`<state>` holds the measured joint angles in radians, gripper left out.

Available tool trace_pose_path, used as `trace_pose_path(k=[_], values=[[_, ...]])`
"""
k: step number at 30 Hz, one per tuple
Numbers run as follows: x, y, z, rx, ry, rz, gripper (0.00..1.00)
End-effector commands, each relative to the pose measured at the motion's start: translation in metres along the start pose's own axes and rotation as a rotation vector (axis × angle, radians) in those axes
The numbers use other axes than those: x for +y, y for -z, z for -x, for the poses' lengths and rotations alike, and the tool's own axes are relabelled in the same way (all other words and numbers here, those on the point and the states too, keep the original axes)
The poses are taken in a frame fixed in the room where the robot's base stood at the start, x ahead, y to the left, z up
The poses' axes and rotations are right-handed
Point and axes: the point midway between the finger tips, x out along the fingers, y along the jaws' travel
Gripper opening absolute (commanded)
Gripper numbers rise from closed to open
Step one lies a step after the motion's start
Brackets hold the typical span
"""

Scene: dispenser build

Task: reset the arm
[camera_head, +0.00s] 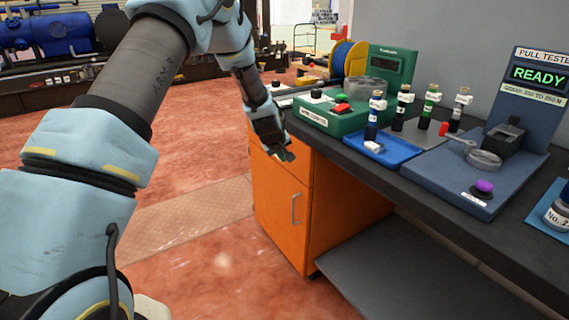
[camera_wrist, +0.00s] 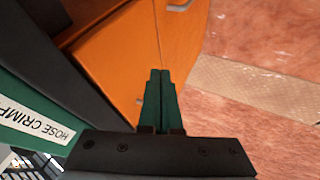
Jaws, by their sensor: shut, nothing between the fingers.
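My arm reaches from the left of the head view across the top, and my gripper (camera_head: 287,157) hangs down beside the left corner of the workbench, in front of the orange cabinet (camera_head: 276,195). In the wrist view my gripper (camera_wrist: 160,75) has its two green fingers together, pointing at the cabinet and floor. Nothing is between the fingers. The gripper appears apart from the bench; the exact gap is hard to tell.
The dark bench (camera_head: 370,172) carries a green hose crimper (camera_head: 340,115), a blue tray (camera_head: 388,150) with a small bottle, several more bottles and a pull tester (camera_head: 470,170) reading READY. The red floor (camera_head: 190,270) left of the cabinet is clear.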

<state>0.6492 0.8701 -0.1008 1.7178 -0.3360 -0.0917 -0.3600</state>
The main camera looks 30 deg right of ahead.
Motion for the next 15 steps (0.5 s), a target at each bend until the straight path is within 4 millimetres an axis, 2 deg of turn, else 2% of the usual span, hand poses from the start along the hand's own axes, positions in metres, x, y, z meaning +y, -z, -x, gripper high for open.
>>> trace_pose_path(k=[7,15], values=[[-0.001,-0.001,0.039,0.000,0.000,0.000,0.00],[-0.001,-0.001,0.056,-0.001,0.001,0.000,0.00]])
